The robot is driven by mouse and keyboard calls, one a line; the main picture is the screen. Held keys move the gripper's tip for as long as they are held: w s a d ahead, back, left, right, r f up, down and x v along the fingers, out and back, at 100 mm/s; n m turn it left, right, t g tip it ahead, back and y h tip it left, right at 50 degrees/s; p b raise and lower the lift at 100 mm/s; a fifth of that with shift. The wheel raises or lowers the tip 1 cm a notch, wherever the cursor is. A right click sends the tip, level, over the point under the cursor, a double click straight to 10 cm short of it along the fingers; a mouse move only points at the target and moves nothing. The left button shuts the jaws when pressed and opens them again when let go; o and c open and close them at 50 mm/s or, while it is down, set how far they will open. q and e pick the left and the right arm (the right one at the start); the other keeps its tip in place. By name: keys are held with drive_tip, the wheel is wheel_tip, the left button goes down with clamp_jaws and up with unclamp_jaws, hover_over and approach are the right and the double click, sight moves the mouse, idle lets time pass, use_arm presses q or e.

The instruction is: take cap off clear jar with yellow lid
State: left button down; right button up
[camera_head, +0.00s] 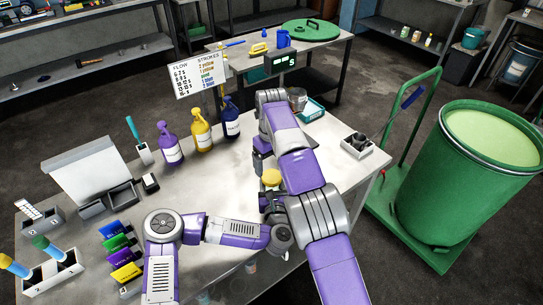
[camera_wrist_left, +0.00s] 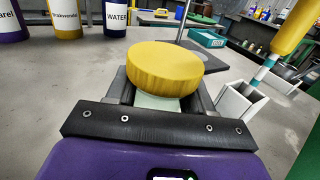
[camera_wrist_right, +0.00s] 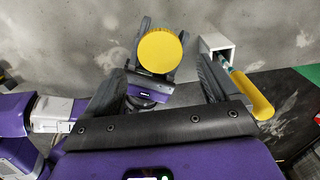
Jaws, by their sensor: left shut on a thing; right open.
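The clear jar (camera_wrist_left: 158,103) stands at the front of the bench, with its round yellow lid (camera_wrist_left: 165,66) on top. The lid also shows in the head view (camera_head: 271,177) and from above in the right wrist view (camera_wrist_right: 160,52). My left gripper (camera_wrist_left: 165,98) is shut around the jar's body just below the lid, and its fingers hide most of the jar. My right gripper (camera_wrist_right: 162,75) is open and empty above the jar. Its fingers point down with the lid in view between them, apart from it as far as I can tell.
A white holder (camera_wrist_left: 241,100) with a yellow-handled tool (camera_wrist_left: 294,25) stands close to the jar. Purple, yellow and dark blue bottles (camera_head: 200,130) stand farther back. A small display (camera_head: 283,61) and teal tray (camera_head: 311,110) are at the back. A green drum (camera_head: 470,175) stands right of the bench.

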sight(271, 176)
drive_tip(key=shift+f, duration=2.65)
